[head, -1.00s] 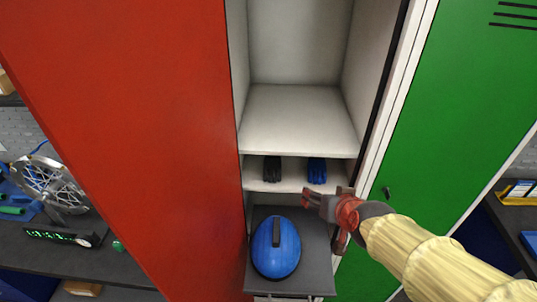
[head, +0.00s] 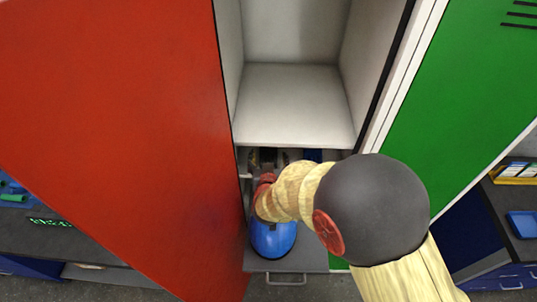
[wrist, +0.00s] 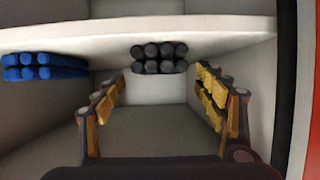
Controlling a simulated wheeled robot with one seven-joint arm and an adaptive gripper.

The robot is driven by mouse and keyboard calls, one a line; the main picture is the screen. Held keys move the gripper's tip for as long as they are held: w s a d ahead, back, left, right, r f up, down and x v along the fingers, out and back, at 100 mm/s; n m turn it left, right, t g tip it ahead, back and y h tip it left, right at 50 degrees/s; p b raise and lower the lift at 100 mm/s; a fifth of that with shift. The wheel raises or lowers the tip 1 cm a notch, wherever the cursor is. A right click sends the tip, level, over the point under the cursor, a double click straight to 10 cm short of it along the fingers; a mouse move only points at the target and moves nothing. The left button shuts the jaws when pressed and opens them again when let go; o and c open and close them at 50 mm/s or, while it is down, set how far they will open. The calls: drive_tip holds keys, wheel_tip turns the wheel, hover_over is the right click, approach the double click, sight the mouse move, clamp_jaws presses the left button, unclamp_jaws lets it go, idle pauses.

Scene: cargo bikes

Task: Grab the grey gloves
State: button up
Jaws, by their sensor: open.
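The dark grey gloves (wrist: 160,58) show as a bundle of rounded fingertips in the wrist view, lying on the locker's middle shelf (wrist: 160,27); that view looks upside down. In the head view my arm and gripper mostly hide them. My gripper (wrist: 162,78) is open and empty, its two yellow-padded fingers spread left and right of the gloves in the picture. I cannot tell whether the fingertips reach past the gloves' ends. In the head view my gripper (head: 268,160) is inside the shelf opening. The blue gloves (wrist: 43,66) lie apart to the left in the wrist view.
A blue helmet (head: 272,242) sits below on a grey tray or drawer (head: 312,258). The shelf above (head: 295,100) is empty and overhangs the gloves' compartment. A red door (head: 110,120) stands left, a green door (head: 470,100) right.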

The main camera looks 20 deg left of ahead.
sight(268, 152)
drive_tip(key=x, duration=0.4)
drive_tip(key=shift+c, duration=0.7)
drive_tip(key=c, duration=1.1)
drive_tip(key=shift+c, duration=0.2)
